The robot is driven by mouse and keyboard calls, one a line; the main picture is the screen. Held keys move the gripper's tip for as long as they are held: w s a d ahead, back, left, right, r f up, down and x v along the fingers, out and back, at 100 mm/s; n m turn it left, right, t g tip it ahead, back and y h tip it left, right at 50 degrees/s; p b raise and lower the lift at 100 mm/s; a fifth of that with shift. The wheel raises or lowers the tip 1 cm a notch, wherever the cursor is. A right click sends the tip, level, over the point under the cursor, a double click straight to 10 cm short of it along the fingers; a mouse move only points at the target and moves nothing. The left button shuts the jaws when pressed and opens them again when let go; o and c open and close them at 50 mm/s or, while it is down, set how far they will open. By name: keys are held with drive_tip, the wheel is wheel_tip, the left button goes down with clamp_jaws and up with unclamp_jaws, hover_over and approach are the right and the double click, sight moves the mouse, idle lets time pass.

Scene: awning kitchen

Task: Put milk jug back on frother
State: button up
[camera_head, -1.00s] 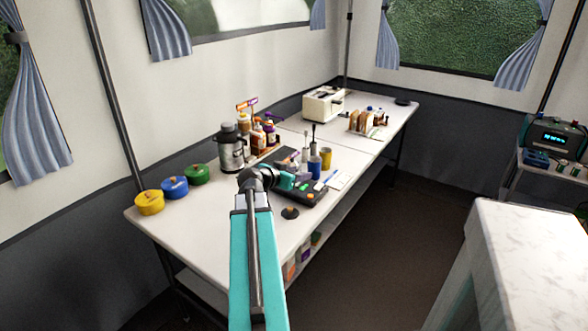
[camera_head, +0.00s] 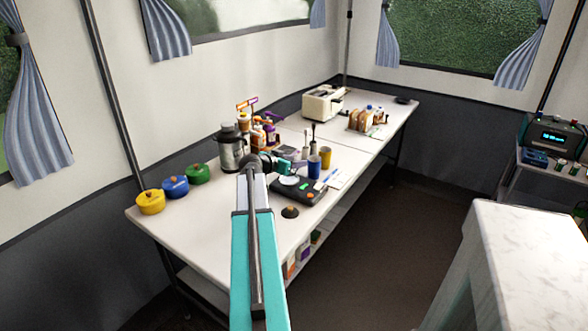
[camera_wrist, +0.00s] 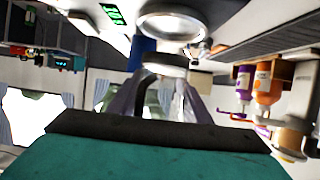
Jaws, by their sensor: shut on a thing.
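My gripper (camera_head: 285,166) is above the white table, over the back of a black device (camera_head: 313,196) with a pale round plate (camera_head: 288,181). The device looks like the frother. In the wrist view, which is upside down, my gripper (camera_wrist: 165,108) is shut on the milk jug (camera_wrist: 168,68), a shiny metal vessel with a dark curved handle between the fingers. The jug is close to the round silver plate (camera_wrist: 172,22), with a visible gap between them. In the head view the jug is mostly hidden by my arm and gripper.
A blue cup (camera_head: 314,168) and a yellow cup (camera_head: 326,158) stand just right of the gripper. A steel canister (camera_head: 231,150) and syrup bottles (camera_head: 258,135) stand behind it. Yellow, blue and green tins (camera_head: 174,187) line the left. The table's front left is clear.

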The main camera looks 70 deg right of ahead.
sight(294, 177)
drive_tip(key=shift+d, duration=0.1)
idle(0.3)
drive_tip(key=shift+f+p, duration=0.3)
drive_tip(key=shift+f, duration=1.35)
drive_tip(key=shift+f+b, duration=0.3)
drive_tip(key=shift+b, duration=0.1)
drive_tip(key=o, duration=1.2)
drive_tip(key=shift+o, duration=0.2)
drive_tip(key=shift+r+p, duration=0.3)
drive_tip(key=shift+p, duration=0.1)
drive_tip(key=b+v, duration=0.1)
drive_tip(key=v, duration=1.1)
